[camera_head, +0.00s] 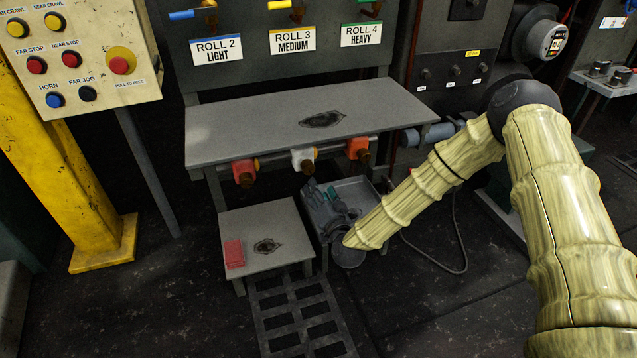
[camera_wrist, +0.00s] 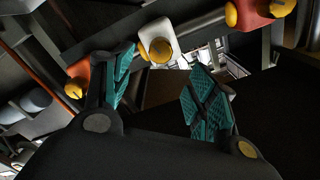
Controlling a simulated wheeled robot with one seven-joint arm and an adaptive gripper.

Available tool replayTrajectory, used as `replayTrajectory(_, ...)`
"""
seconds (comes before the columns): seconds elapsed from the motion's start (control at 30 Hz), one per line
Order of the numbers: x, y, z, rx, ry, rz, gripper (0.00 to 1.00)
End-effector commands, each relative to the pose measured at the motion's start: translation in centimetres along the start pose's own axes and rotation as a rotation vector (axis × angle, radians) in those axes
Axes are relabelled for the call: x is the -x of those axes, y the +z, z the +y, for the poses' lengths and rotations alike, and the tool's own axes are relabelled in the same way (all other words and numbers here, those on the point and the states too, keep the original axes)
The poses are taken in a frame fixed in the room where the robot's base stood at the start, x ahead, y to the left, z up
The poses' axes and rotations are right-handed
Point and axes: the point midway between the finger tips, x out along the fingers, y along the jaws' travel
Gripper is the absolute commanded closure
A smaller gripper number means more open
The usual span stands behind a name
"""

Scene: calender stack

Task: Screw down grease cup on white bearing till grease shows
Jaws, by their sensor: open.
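The white bearing (camera_head: 303,158) hangs under the front edge of the grey bench, between two red-orange bearings. A dark brownish cup (camera_head: 309,168) shows at its lower side. In the wrist view the white bearing (camera_wrist: 151,33) lies just beyond my fingertips, with a round yellow cap (camera_wrist: 160,50) facing me. I cannot tell whether any grease shows. My gripper (camera_head: 325,194) is below the bearing, over the grey tray. Its teal-padded fingers (camera_wrist: 160,68) are spread wide in the wrist view, empty and apart from the yellow cap.
Red bearing (camera_head: 243,173) and orange bearing (camera_head: 358,150) flank the white one. The bench (camera_head: 250,140) overhangs my gripper. A low stand (camera_head: 285,225) with a red block (camera_head: 234,253) is at left. The grey tray (camera_head: 367,190) lies beneath my gripper.

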Motion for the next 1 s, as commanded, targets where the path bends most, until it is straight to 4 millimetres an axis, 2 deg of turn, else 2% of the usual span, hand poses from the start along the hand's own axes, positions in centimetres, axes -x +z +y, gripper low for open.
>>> replayTrajectory(0.2,0.3,0.5,0.1,0.003,0.005,-0.015,0.42)
replayTrajectory(0.27,1.0,1.5,0.4,0.009,0.016,-0.047,0.42)
replayTrajectory(0.37,3.3,4.3,1.4,0.03,0.047,-0.14,0.42)
replayTrajectory(0.57,11.4,11.3,5.0,0.093,0.157,-0.415,0.42)
replayTrajectory(0.7,18.2,14.8,7.8,0.139,0.243,-0.607,0.42)
replayTrajectory(0.83,25.0,16.9,10.2,0.18,0.332,-0.78,0.42)
replayTrajectory(1.0,34.3,17.8,13.1,0.231,0.456,-0.994,0.42)
